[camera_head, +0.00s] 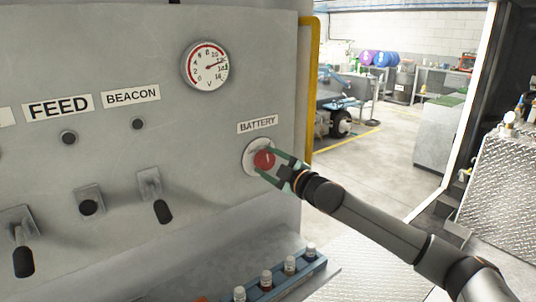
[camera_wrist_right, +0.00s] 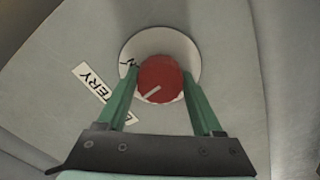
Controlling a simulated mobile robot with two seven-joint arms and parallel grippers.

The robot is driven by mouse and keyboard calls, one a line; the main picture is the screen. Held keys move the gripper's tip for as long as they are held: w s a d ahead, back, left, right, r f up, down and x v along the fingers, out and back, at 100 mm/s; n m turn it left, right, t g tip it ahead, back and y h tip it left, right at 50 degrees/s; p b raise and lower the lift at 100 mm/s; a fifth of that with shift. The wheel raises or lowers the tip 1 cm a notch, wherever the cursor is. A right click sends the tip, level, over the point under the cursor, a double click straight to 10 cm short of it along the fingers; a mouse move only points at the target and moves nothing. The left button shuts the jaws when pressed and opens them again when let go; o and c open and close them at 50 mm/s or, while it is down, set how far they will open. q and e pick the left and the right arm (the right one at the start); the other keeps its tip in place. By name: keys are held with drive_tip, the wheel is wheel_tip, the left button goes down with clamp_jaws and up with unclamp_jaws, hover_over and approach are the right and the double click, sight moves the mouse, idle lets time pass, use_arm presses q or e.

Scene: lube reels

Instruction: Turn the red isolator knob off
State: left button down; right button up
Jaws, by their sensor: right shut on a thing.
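The red isolator knob (camera_head: 264,159) sits on a pale round plate (camera_head: 249,152) below the BATTERY label (camera_head: 257,125) on the grey panel. In the right wrist view the knob (camera_wrist_right: 160,80) has a light pointer line running toward its lower left. My right gripper (camera_head: 279,166) is at the knob, with its green fingers on either side of it. In the right wrist view the gripper (camera_wrist_right: 158,92) is shut on the knob, and the fingers cover part of the plate (camera_wrist_right: 160,42). My left gripper is not in view.
A round gauge (camera_head: 208,66) is above the knob. Black-handled levers (camera_head: 161,211) are at the left of the panel. A blue rack (camera_head: 285,277) with several small bottles is below. A yellow rail (camera_head: 313,90) runs along the panel's right edge.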

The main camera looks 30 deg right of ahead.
drive_tip(key=n+p, duration=0.1)
drive_tip(key=n, duration=0.2)
drive_tip(key=shift+r+n+p, duration=0.1)
drive_tip(key=shift+n+p, duration=0.2)
drive_tip(key=shift+p, duration=0.1)
drive_tip(key=shift+n+p, duration=0.7)
drive_tip(key=shift+n, duration=1)
drive_tip(key=o, duration=1.4)
drive_tip(key=shift+c, duration=0.2)
